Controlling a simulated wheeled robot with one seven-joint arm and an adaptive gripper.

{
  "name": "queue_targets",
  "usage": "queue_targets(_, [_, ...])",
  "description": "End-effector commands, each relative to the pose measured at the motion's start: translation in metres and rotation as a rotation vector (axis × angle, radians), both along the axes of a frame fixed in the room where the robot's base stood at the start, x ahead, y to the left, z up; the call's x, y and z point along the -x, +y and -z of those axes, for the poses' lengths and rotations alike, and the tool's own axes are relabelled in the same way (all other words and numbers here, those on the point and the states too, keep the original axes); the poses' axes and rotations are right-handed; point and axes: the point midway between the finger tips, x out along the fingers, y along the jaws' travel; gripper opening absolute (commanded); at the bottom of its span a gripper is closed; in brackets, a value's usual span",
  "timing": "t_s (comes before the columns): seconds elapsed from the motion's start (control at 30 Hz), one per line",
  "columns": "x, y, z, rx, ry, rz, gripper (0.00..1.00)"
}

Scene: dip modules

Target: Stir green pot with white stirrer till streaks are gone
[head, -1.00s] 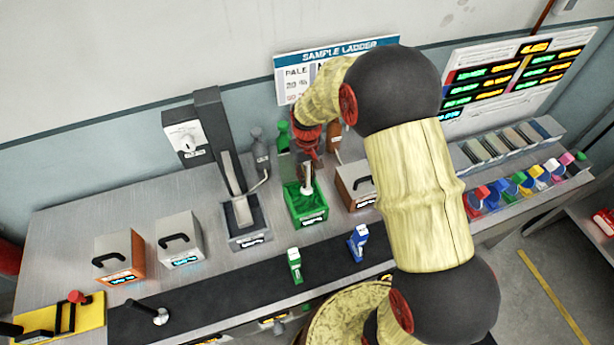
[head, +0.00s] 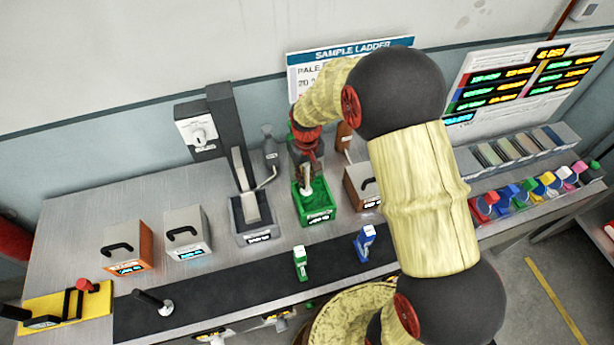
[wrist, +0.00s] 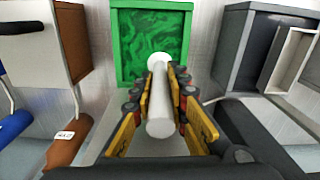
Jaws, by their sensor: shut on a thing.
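The green pot (head: 318,211) stands on the metal bench behind the dark strip. Its square top also shows in the wrist view (wrist: 124,62), where the green surface carries darker and lighter swirled streaks. My gripper (wrist: 163,88) is shut on the white stirrer (wrist: 160,108), with yellow-and-red finger pads on both sides of the shaft. The stirrer's round far end overlaps the near part of the pot in the wrist view. In the head view the stirrer (head: 306,183) reaches down at the pot from my gripper (head: 306,168). How deep its tip sits cannot be told.
A dark press-like stand (head: 236,160) is left of the pot, and a brown-sided box (head: 362,187) is close on its right. Green (head: 300,262) and blue (head: 365,242) small items stand on the dark strip. A brown bottle (wrist: 68,142) shows in the wrist view.

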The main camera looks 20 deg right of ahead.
Motion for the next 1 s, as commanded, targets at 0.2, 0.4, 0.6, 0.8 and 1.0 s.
queue_targets(0.2, [0.011, 0.0, -0.001, 0.0, 0.0, 0.0, 0.0])
queue_targets(0.4, [0.022, 0.0, -0.001, 0.0, 0.0, 0.0, 0.0])
queue_targets(0.6, [0.032, 0.0, -0.001, 0.0, -0.001, 0.0, 0.0])
queue_targets(0.8, [0.043, 0.0, -0.001, 0.0, 0.0, 0.0, 0.0])
queue_targets(1.0, [0.05, 0.0, -0.001, 0.0, -0.001, 0.0, 0.0])
